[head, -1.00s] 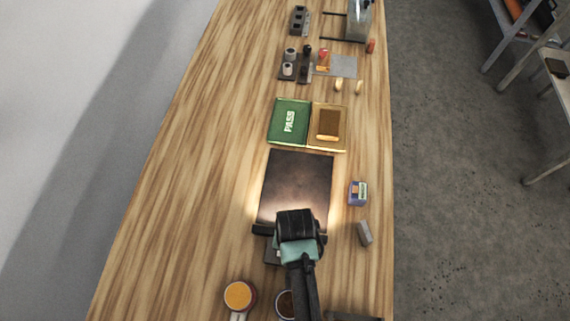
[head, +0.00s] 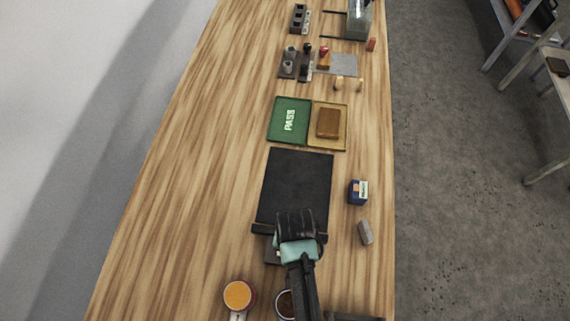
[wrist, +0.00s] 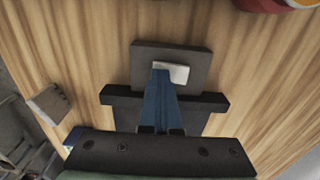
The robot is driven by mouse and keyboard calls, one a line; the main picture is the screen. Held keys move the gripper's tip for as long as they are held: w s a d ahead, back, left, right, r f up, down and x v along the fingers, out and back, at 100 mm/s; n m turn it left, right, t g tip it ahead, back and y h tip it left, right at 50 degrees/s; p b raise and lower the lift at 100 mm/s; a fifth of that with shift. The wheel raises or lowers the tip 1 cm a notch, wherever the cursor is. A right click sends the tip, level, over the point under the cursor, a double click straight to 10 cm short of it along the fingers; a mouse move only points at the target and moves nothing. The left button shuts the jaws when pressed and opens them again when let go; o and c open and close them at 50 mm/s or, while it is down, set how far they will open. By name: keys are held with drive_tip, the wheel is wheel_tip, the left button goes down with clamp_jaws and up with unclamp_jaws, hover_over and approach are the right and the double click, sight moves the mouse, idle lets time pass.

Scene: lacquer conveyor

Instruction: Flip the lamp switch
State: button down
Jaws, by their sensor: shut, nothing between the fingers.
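The lamp switch (wrist: 173,72) is a small pale rocker on a dark grey base in the wrist view. In the head view only part of its dark base (head: 271,250) shows beside my gripper; the rocker is hidden. My gripper (wrist: 160,76) is shut and empty, its fingertips over the left part of the rocker, touching it or very close. A black bar (wrist: 118,96), perhaps the lamp, lies across behind the fingers; it also shows in the head view (head: 260,229). The dark mat (head: 296,185) beyond it is unlit.
A green and gold open case (head: 288,120) lies beyond the mat. A blue box (head: 357,192) and a grey block (head: 366,232) stand right of it. An orange-topped cup (head: 238,295) and a dark-filled cup (head: 284,305) are near. The table's left side is clear.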

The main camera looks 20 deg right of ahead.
wheel_tip(320, 180, up, 7)
drive_tip(key=p, duration=0.7)
drive_tip(key=shift+w, duration=0.1)
idle(0.5)
